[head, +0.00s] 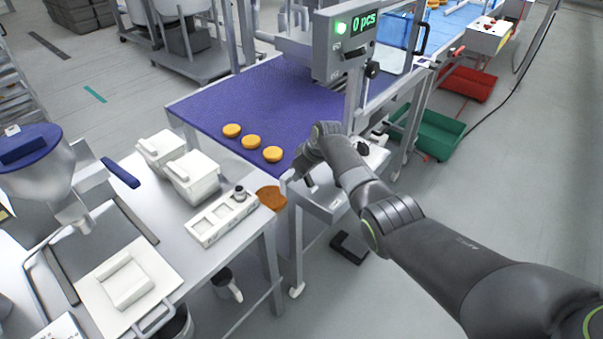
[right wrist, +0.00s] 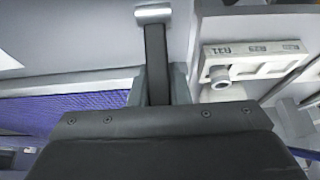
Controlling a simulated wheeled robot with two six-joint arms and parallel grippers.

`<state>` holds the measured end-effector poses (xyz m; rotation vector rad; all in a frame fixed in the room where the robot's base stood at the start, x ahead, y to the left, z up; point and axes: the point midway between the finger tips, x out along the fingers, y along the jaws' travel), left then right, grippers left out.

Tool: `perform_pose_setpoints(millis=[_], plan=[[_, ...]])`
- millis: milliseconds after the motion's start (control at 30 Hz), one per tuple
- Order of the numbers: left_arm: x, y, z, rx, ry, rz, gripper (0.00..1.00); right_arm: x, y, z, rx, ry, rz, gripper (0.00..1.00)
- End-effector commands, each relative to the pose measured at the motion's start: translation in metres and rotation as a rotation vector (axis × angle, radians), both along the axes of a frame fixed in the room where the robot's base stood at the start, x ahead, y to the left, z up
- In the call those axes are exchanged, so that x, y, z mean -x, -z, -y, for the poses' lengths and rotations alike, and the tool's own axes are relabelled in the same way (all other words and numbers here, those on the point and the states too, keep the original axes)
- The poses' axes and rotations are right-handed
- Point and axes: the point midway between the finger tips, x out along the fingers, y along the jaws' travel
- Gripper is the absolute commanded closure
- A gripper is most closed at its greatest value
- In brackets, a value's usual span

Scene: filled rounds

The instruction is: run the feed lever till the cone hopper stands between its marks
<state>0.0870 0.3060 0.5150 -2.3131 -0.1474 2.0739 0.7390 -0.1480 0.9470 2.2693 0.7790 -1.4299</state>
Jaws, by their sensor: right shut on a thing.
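A cone-shaped grey hopper (head: 38,180) with a blue rim stands on the left bench; I cannot make out its marks. A blue-handled arm (head: 120,172) juts out beside it. My right gripper (head: 301,172) is at the near end of the purple belt, well to the right of this hopper. It is shut on a short silver bar (right wrist: 153,13), seen at the tip of the dark fingers in the right wrist view. Too little of the bar shows to tell whether it is the feed lever. My left gripper is not in view.
Three orange rounds (head: 251,142) lie on the purple belt (head: 245,100). A counter box (head: 345,42) above it reads "0 pcs" with a green light. White containers (head: 190,178) and a white rack (head: 220,216) stand on the bench. Green (head: 437,134) and red (head: 468,84) bins are at right.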

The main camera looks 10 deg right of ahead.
Motion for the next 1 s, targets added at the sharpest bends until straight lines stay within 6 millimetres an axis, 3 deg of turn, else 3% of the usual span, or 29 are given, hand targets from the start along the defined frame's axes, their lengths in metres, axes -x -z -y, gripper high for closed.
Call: perform_pose_setpoints(millis=[800,833,1000], plan=[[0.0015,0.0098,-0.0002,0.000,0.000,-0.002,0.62,0.0020,0.0057,0.0017,0.071,-0.001,-0.090,1.00],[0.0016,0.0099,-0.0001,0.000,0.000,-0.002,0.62,0.0020,0.0057,0.0017,0.071,-0.001,-0.090,0.82],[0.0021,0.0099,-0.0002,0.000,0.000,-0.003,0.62,0.0019,0.0056,0.0016,0.070,-0.001,-0.090,0.62]])
